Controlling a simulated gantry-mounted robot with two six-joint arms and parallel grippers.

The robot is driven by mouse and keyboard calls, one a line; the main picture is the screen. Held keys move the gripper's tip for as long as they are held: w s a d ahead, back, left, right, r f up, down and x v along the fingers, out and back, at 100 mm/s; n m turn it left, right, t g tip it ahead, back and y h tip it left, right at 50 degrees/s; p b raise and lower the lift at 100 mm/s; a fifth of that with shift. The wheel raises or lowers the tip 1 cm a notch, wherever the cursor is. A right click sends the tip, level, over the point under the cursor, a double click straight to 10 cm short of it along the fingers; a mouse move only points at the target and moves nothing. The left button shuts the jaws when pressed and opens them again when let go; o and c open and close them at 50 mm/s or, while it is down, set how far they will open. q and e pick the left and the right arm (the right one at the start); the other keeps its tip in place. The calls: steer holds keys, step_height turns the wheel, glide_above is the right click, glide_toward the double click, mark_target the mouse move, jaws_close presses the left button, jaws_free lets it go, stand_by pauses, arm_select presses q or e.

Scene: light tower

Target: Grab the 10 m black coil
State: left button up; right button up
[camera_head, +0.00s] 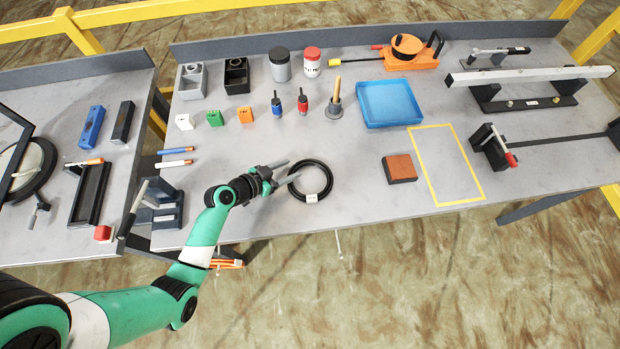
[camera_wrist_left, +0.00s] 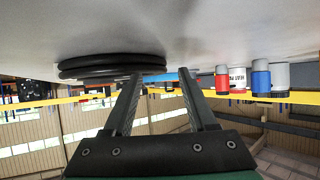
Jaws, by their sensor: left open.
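The black coil (camera_head: 331,182) lies flat as a ring near the table's front edge, with a small white tag (camera_head: 311,197) on its front side. The tag's print is too small to read. My left gripper (camera_head: 285,174) is open and empty, at the coil's left side. In the left wrist view the picture is upside down, and the coil (camera_wrist_left: 110,67) lies just beyond the fingertips (camera_wrist_left: 158,77), mostly toward the left finger. I cannot tell whether a finger touches it. My right gripper is not in view.
A brown block (camera_head: 399,168) and a yellow-taped rectangle (camera_head: 447,165) lie to the right. A blue tray (camera_head: 389,104) and a wooden-handled tool (camera_head: 335,104) stand behind. Blue and white markers (camera_head: 174,165) and a dark fixture (camera_head: 161,203) are to the left. Table is clear around the coil.

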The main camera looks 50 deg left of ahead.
arm_select(q)
steer(key=shift+x, duration=0.85)
jaws_close()
stand_by(0.8)
